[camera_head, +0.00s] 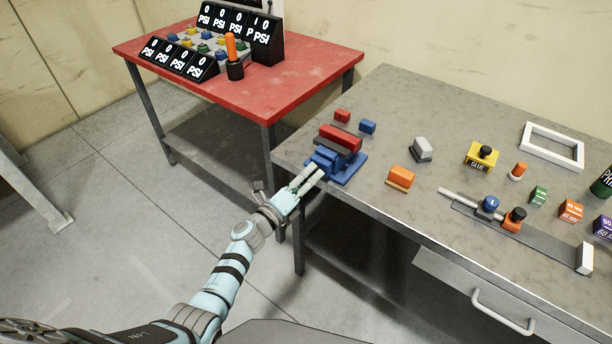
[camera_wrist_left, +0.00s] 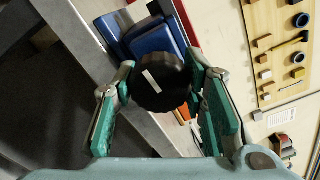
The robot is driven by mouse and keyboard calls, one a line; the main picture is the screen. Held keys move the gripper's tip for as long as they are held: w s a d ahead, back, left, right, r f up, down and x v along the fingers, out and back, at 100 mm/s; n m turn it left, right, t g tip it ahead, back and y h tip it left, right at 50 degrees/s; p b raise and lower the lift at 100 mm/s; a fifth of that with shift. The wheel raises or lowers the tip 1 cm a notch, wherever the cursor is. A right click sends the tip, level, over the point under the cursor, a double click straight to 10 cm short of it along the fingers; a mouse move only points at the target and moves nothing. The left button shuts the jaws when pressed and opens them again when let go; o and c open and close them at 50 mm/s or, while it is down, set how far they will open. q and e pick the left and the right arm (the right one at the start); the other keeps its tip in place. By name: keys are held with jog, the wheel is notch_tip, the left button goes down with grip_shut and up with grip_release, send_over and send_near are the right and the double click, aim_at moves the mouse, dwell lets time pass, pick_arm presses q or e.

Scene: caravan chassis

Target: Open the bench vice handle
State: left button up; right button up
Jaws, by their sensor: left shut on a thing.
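The bench vice (camera_head: 349,168) is blue with a red block and a dark strip on top. It sits at the near left corner of the grey workbench, and its blue body (camera_wrist_left: 152,38) also shows in the left wrist view. Its handle (camera_wrist_left: 162,88) is a round black knob with a white mark, facing the left wrist camera. My left gripper (camera_head: 313,174) reaches the vice's front from the left. Its two fingers are on either side of the knob, shut on it. In the head view the handle is hidden behind the fingers. My right gripper is in neither view.
The grey workbench (camera_head: 400,110) holds small blocks, an orange block (camera_head: 401,178), a yellow glue box (camera_head: 479,155) and a white frame (camera_head: 552,146). A drawer handle (camera_head: 503,312) juts from its front. A red table (camera_head: 300,88) with PSI displays stands behind left.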

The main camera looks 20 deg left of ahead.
pick_arm(q)
jog(key=n, duration=0.1)
jog(key=n+p, duration=0.1)
jog(key=n, duration=0.2)
jog(key=shift+w+r, duration=0.15)
jog(key=shift+r, duration=0.15)
jog(key=shift+d+n+p, duration=0.1)
jog(key=shift+n+p, duration=0.4)
jog(key=shift+n, duration=0.9)
jog(key=o, duration=0.9)
jog(key=shift+c, duration=0.2)
jog(key=o, duration=0.3)
jog(key=shift+w+d+f, duration=0.1)
jog(key=shift+d+f, duration=0.05)
